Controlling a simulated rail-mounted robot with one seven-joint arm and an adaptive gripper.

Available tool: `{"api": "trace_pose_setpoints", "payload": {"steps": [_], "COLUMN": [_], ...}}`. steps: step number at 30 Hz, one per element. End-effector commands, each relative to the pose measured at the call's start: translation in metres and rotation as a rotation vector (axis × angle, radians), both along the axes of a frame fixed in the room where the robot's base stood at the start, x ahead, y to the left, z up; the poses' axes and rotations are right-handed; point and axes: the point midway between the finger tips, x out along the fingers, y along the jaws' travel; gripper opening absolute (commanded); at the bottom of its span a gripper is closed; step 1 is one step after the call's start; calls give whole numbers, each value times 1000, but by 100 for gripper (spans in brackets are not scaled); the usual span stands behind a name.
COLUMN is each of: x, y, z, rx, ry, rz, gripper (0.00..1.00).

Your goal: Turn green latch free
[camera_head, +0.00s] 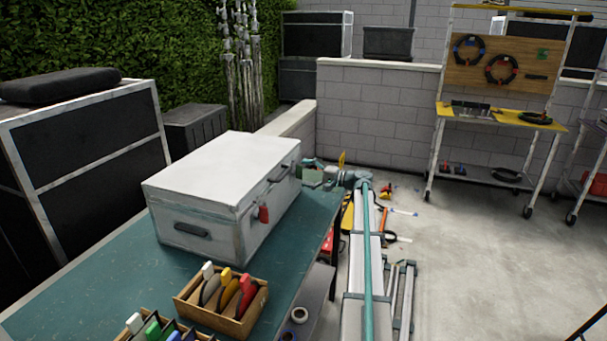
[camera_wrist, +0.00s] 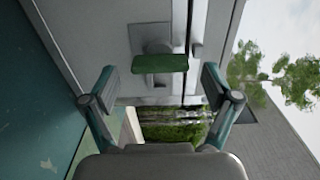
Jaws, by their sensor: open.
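The green latch (camera_wrist: 160,63) is a small bar on a grey round mount on the pale case wall, in the wrist view. It lies crosswise in the picture, beside a dark seam. My gripper (camera_wrist: 160,80) is open, with one finger to each side of the latch and neither visibly touching it. The white case (camera_head: 215,175) stands on the teal table (camera_head: 95,265) in the head view. My gripper is at the case's far right end there, partly hidden. The green latch does not show in the head view.
A red latch (camera_head: 264,213) is on the case's right-hand long side. Wooden boxes (camera_head: 212,314) of coloured-handled tools stand on the table's near end. A wheeled tool rack (camera_head: 500,80) stands far right. Bare floor (camera_head: 470,240) lies right of my arm.

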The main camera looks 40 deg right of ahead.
Motion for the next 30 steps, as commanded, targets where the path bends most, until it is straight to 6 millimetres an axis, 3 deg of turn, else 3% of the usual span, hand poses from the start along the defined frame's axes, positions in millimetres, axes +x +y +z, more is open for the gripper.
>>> {"api": "trace_pose_setpoints", "payload": {"steps": [15,21,30], "x": [-78,-90,-91], "y": [-48,-56,-56], "z": [0,0,0], "rx": [1,1,1], "ry": [1,1,1], "rz": [-1,-1,0], "gripper": [88,88,88]}}
